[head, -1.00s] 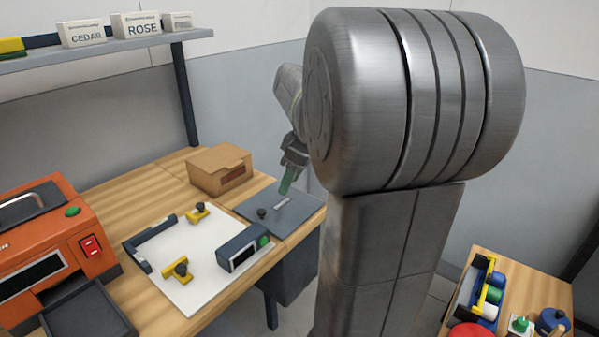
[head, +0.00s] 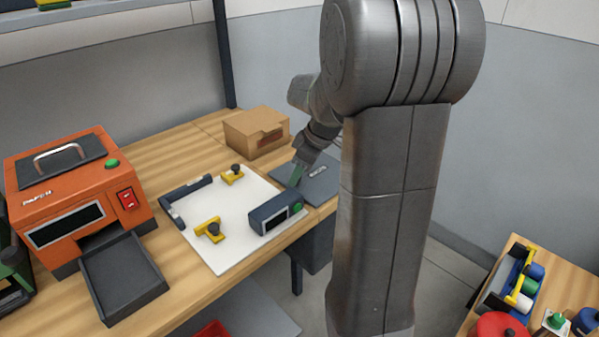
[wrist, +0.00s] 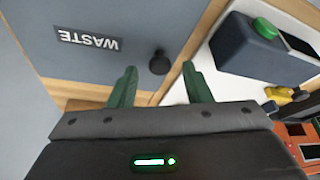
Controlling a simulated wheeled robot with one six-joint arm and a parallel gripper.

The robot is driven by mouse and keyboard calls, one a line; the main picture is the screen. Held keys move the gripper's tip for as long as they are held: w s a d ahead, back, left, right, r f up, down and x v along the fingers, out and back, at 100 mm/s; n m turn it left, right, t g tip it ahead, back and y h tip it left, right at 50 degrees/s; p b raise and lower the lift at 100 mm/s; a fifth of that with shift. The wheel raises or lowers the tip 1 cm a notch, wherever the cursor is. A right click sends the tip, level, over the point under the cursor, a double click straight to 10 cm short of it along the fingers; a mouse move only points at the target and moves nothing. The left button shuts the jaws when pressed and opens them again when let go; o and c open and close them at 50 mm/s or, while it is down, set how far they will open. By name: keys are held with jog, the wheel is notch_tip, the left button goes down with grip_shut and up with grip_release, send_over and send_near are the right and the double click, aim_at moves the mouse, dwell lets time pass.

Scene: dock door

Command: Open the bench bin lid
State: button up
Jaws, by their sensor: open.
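The bench bin lid (head: 325,185) is a flat grey panel set into the right end of the bench, and it lies closed. In the wrist view the lid (wrist: 150,20) carries a WASTE label (wrist: 88,39) and a black round knob (wrist: 160,62) near its edge. My gripper (head: 296,178) is over the lid's left part in the head view and hides the knob there. In the wrist view my gripper (wrist: 159,70) is open, with its green fingers on either side of the knob's line. I cannot tell how far they are above it.
A white board (head: 215,240) with yellow clamps and a dark box (head: 275,215) with a green button lies beside the lid. A cardboard box (head: 256,132) stands behind it. An orange machine (head: 75,190) stands at left. A side table (head: 555,275) is at right.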

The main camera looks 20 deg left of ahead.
jog(key=shift+a+f, duration=0.1)
jog(key=shift+f, duration=0.25)
grip_shut()
jog(key=shift+r, duration=0.1)
